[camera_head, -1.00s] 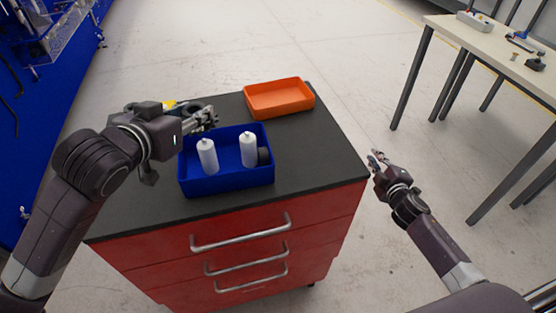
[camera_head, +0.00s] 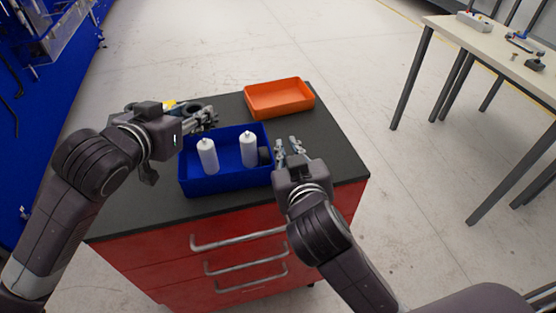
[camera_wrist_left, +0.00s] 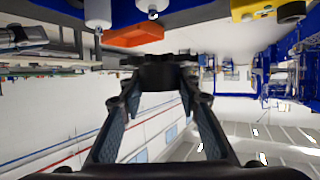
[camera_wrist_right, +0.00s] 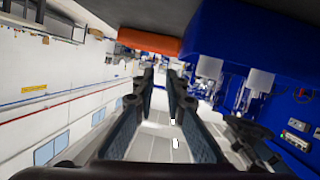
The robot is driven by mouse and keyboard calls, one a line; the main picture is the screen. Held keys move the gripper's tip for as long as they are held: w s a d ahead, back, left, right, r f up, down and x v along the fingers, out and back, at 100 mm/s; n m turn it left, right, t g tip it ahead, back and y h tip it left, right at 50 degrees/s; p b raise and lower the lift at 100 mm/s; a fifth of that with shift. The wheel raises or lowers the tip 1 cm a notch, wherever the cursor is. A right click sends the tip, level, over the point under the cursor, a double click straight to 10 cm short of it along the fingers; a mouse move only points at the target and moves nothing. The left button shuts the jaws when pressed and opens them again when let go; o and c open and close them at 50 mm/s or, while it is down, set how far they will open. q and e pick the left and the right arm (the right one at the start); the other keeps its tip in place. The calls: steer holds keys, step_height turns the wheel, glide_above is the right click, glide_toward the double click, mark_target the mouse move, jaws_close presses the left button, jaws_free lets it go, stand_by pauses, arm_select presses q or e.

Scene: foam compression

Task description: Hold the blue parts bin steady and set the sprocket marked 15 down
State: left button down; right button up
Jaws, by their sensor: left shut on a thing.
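The blue parts bin (camera_head: 228,183) sits on the dark top of the red cabinet and holds two white bottles (camera_head: 208,156) and a small black round part (camera_head: 265,156). My left gripper (camera_head: 210,118) is above the bin's back left rim. In the left wrist view it is shut on a dark toothed part (camera_wrist_left: 160,72), which looks like the sprocket; its number cannot be read. My right gripper (camera_head: 289,148) is open and empty at the bin's right wall, fingers pointing away from me. Contact with the wall cannot be told. The bin also shows in the right wrist view (camera_wrist_right: 230,35).
An orange tray (camera_head: 280,113) lies behind the bin on the cabinet top (camera_head: 325,150). A yellow and black object (camera_head: 170,104) is partly hidden behind my left gripper. A pale table (camera_head: 500,55) stands apart at the right. The cabinet top is bare right of the bin.

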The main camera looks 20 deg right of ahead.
steer(key=s+a+m+y, duration=0.1)
steer(key=s+a, duration=0.2)
arm_select(q)
steer(key=shift+w, duration=0.1)
arm_select(e)
steer(key=shift+g, duration=0.3)
steer(key=x, duration=1.2)
steer(key=shift+a+f, duration=0.1)
steer(key=shift+a, duration=0.05)
steer(key=shift+s, duration=0.1)
steer(key=shift+c, duration=0.5)
jaws_close()
arm_select(q)
step_height(320, 180, up, 5)
steer(key=shift+m+h, duration=0.3)
step_height(320, 180, down, 9)
steer(key=shift+f, duration=0.1)
